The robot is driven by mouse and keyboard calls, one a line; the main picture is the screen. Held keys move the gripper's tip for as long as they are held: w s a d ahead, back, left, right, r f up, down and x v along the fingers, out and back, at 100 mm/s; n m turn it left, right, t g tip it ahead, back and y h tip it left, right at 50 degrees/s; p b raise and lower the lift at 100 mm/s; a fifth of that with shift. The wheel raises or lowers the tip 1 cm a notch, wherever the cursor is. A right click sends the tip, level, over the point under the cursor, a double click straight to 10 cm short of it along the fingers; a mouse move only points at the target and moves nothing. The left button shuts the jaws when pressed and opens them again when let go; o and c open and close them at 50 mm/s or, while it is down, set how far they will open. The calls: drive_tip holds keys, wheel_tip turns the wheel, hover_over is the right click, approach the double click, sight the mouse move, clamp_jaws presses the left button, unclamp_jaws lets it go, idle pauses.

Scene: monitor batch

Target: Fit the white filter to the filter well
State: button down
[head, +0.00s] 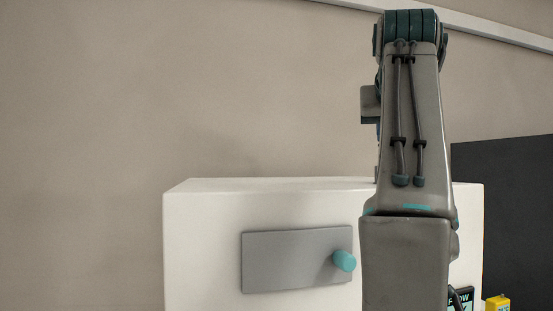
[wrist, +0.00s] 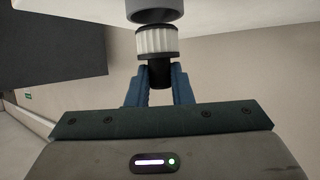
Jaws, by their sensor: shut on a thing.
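The white filter (wrist: 157,40) is a ribbed white cylinder with a dark band at its far end and a black stem. My gripper (wrist: 159,74) has blue fingers shut on the black stem in the wrist view. A grey ring (wrist: 155,12), which looks like the filter well, sits on a white surface at the top edge of the wrist view. The filter's far end is right at the ring's rim in the picture; I cannot tell whether it touches or enters. In the head view my arm hides the gripper, filter and ring.
A white housing (head: 205,240) stands ahead in the head view. Its front has a grey panel (head: 290,262) with a teal knob (head: 344,261). A dark panel (head: 515,220) and a small yellow object (head: 497,303) are at the right.

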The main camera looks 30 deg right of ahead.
drive_tip(key=shift+f+b, duration=1.8)
drive_tip(key=shift+f, duration=0.3)
idle(0.3)
drive_tip(key=c, duration=1.2)
unclamp_jaws()
